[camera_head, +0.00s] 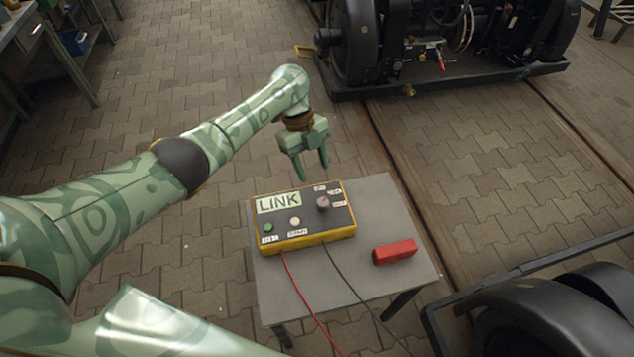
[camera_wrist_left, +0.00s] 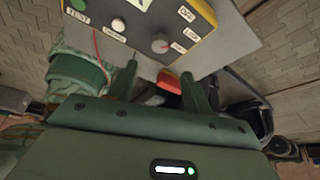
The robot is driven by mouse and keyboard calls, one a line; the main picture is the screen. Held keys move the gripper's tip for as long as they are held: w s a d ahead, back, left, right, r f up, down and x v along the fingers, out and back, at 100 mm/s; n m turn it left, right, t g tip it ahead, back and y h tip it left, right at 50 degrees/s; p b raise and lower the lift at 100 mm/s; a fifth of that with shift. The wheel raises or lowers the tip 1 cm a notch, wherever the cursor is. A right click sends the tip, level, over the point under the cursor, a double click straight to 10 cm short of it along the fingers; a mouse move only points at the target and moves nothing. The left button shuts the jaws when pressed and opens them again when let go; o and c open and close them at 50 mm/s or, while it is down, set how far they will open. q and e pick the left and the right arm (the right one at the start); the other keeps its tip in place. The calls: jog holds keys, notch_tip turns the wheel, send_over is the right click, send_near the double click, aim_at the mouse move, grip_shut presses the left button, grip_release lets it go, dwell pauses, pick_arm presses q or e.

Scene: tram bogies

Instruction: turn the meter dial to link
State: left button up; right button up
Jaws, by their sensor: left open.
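The yellow meter (camera_head: 303,216) with a dark face sits on a small grey table (camera_head: 275,300). Its display reads LINK (camera_head: 279,202). The grey dial (camera_head: 323,203) is at the right of the face, with small labels around it; it also shows in the left wrist view (camera_wrist_left: 160,43). A green button (camera_head: 268,227) and a white button (camera_head: 294,222) are at the left of the face. My left gripper (camera_head: 313,178) is open and empty, above the meter's far edge, apart from the dial. The dial's exact pointing is too small to tell. My right gripper is not in view.
A red block (camera_head: 395,252) lies on the table right of the meter. A red lead (camera_head: 298,290) and a black lead (camera_head: 352,277) run off the front edge. A dark bogie (camera_head: 440,45) stands behind, and black wheel parts (camera_head: 540,315) are at front right.

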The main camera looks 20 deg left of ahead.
pick_arm(q)
jog(key=p+v, duration=0.1)
jog(key=v, duration=0.5)
jog(key=shift+f, duration=0.1)
